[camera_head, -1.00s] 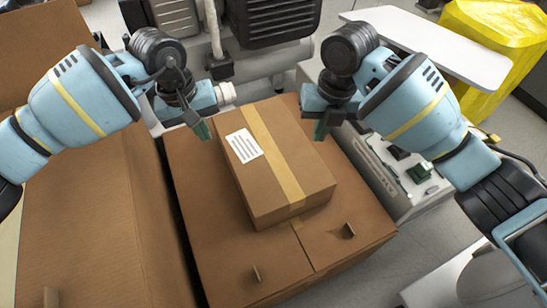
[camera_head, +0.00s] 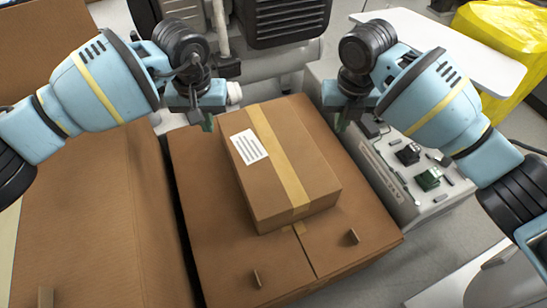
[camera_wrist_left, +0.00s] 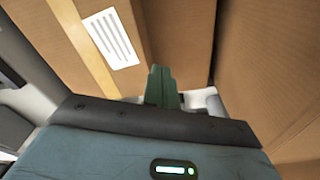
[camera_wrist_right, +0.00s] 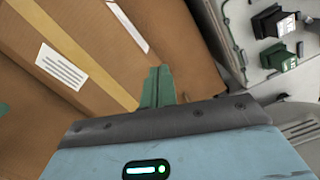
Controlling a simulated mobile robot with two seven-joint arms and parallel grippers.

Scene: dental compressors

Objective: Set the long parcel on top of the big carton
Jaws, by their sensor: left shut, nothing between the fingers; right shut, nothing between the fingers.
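The long parcel (camera_head: 290,170) is a brown box with a tan tape strip and a white label. It lies on top of the big carton (camera_head: 225,225), toward its far side. My left gripper (camera_head: 207,124) is shut and empty, just left of the parcel's far end and apart from it. My right gripper (camera_head: 341,124) is shut and empty, to the right of the parcel. The left wrist view shows the shut green fingertips (camera_wrist_left: 162,85) near the label side of the parcel. The right wrist view shows the other shut fingertips (camera_wrist_right: 158,85) beside the parcel (camera_wrist_right: 75,45).
Another large brown carton (camera_head: 85,220) stands at left, across a narrow dark gap. A grey unit with switches (camera_head: 405,170) is at right. A compressor (camera_head: 270,40) stands behind. A white tabletop (camera_head: 440,50) and yellow bag (camera_head: 505,40) are at far right.

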